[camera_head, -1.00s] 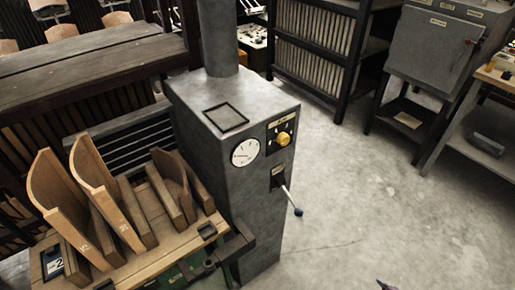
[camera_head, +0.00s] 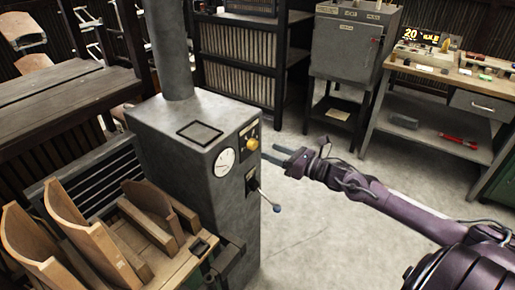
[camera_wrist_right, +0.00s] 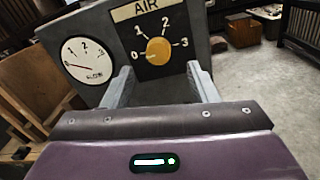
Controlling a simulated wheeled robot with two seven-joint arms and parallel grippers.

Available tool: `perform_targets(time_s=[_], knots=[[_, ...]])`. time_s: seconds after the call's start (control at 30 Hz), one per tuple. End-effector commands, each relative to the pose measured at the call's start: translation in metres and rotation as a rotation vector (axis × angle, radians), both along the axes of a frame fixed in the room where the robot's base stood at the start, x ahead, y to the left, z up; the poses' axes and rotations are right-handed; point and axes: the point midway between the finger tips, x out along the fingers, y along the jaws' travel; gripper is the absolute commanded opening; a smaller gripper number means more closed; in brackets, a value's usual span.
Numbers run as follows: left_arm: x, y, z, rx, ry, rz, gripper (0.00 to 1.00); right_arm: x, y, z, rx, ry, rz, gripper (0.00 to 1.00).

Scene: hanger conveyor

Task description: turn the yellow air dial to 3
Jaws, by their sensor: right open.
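The yellow air dial (camera_head: 253,144) is a round knob on a black plate on the grey metal cabinet (camera_head: 195,144). In the right wrist view the dial (camera_wrist_right: 158,51) sits under an AIR label, with marks 0 to 3 around it; I cannot clearly tell where its pointer stands. My right gripper (camera_head: 278,155) is open and empty, facing the dial from a short distance to its right. In the wrist view its fingers (camera_wrist_right: 159,72) stand apart, one each side below the dial. My left gripper is out of view.
A white gauge (camera_wrist_right: 88,60) beside the dial has its needle near 0. A lever with a blue knob (camera_head: 277,208) sticks out below the dial. Curved wooden pieces (camera_head: 85,235) stand at the left. A workbench (camera_head: 440,75) stands back right. Floor between is clear.

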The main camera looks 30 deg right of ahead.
Motion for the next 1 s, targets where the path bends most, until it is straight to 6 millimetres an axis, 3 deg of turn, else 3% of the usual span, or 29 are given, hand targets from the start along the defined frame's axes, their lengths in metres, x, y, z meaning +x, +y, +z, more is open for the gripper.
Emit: perform_targets(time_s=[0.4,0.8,1.0], knots=[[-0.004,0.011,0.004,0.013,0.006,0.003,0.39,0.043,0.020,0.001,0.005,0.000,-0.004,0.53],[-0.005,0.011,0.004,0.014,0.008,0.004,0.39,0.049,0.023,-0.001,0.002,0.003,-0.002,0.53],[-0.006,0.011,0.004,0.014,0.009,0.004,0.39,0.049,0.023,0.000,0.002,0.003,-0.002,0.30]])
